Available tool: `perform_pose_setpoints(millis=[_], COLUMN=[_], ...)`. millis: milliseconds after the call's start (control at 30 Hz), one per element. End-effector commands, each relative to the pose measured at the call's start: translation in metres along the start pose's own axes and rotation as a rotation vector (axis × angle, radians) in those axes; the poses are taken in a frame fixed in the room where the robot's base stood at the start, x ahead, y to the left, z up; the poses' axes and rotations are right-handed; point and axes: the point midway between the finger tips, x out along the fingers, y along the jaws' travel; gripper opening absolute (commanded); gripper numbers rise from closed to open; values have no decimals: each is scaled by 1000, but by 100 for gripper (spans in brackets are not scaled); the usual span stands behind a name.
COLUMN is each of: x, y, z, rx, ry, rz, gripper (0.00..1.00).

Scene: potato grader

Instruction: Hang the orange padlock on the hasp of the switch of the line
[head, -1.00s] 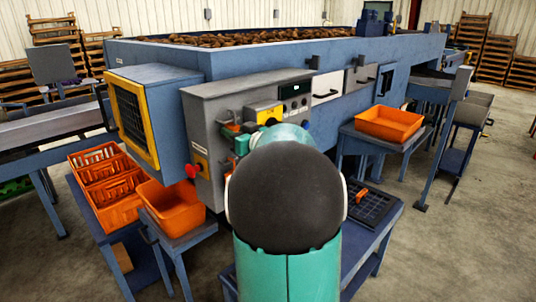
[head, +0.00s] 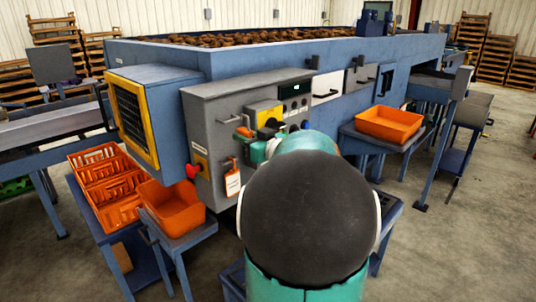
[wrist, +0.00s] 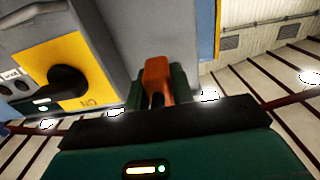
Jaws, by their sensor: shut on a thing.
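The orange padlock (wrist: 157,75) is between the fingers of my gripper (wrist: 158,95), which is shut on it. In the head view the padlock (head: 243,132) shows as a small orange patch in front of the grey cabinet, left of the switch. The switch (head: 264,113) is a yellow plate with a black rotary handle; in the wrist view it (wrist: 65,82) lies left of the padlock, apart from it. I cannot make out the hasp. My own arm covers part of the area below the switch in the head view.
The grey cabinet (head: 205,125) carries a red knob and a hanging white-and-orange tag (head: 232,180). A hook-like handle (head: 229,120) sticks out left of the padlock. An orange bin (head: 388,124) stands at right, another (head: 173,207) at lower left.

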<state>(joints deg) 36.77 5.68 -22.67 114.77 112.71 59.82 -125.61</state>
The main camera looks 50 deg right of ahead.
Motion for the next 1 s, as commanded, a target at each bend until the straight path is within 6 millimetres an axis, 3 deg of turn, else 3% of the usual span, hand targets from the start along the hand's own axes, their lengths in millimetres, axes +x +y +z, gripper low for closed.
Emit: perform_pose_setpoints(millis=[500, 1000], x=[-32, -32], y=[0, 1], z=[-1, 2], rx=[-1, 0], ry=[1, -1], rz=[1, -7], gripper=[4, 4])
